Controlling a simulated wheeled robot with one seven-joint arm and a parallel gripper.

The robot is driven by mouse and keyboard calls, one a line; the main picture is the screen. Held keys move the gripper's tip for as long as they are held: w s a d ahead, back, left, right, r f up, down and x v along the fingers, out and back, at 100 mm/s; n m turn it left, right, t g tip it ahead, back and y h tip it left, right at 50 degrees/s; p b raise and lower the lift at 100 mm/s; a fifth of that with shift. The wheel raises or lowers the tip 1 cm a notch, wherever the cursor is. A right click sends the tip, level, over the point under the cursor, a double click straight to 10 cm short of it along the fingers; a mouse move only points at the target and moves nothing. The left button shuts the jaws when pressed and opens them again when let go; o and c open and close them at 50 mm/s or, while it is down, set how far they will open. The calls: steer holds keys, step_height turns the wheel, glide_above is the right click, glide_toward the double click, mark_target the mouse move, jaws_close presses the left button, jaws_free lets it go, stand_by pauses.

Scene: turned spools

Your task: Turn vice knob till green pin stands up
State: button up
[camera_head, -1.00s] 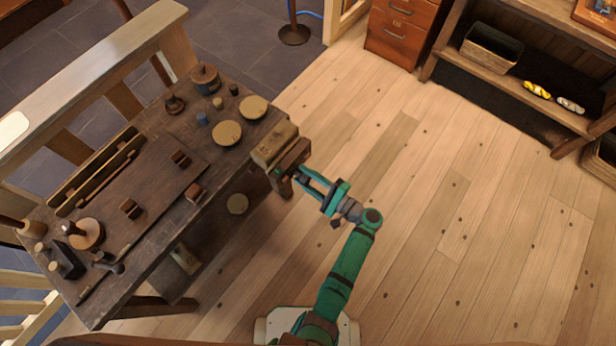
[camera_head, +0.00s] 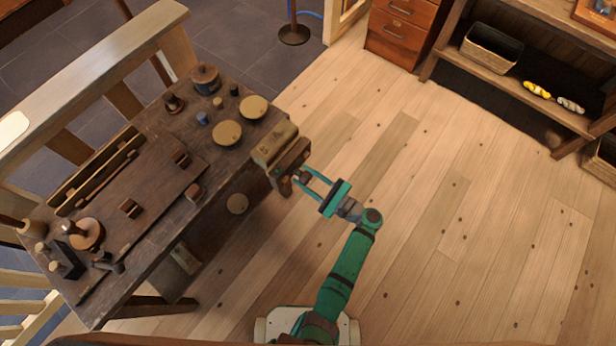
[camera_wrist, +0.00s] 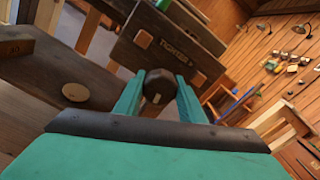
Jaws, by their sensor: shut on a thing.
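The wooden vice (camera_head: 276,146) is fixed to the right end of the dark workbench (camera_head: 150,225). In the wrist view its dark jaw board (camera_wrist: 165,45) carries pale lettering too small to read surely. The round dark knob (camera_wrist: 158,86) sits in front of the board, with a pale mark on its face. My gripper (camera_head: 299,180) reaches the vice from the right. In the wrist view the two teal fingers of my gripper (camera_wrist: 157,92) are shut on the knob, one on each side.
Pale discs (camera_head: 227,133), a lidded pot (camera_head: 205,79) and small turned pieces stand on the bench near the vice. The plank floor (camera_head: 440,200) to the right is clear up to the shelf (camera_head: 530,100).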

steer(key=shift+s+f, duration=0.2)
steer(key=shift+f, duration=0.05)
steer(key=o, duration=0.9)
steer(key=shift+c, duration=0.2)
steer(key=shift+o, duration=0.9)
steer(key=shift+w+r, duration=0.1)
steer(key=shift+r, duration=0.05)
steer(key=v, duration=1.1)
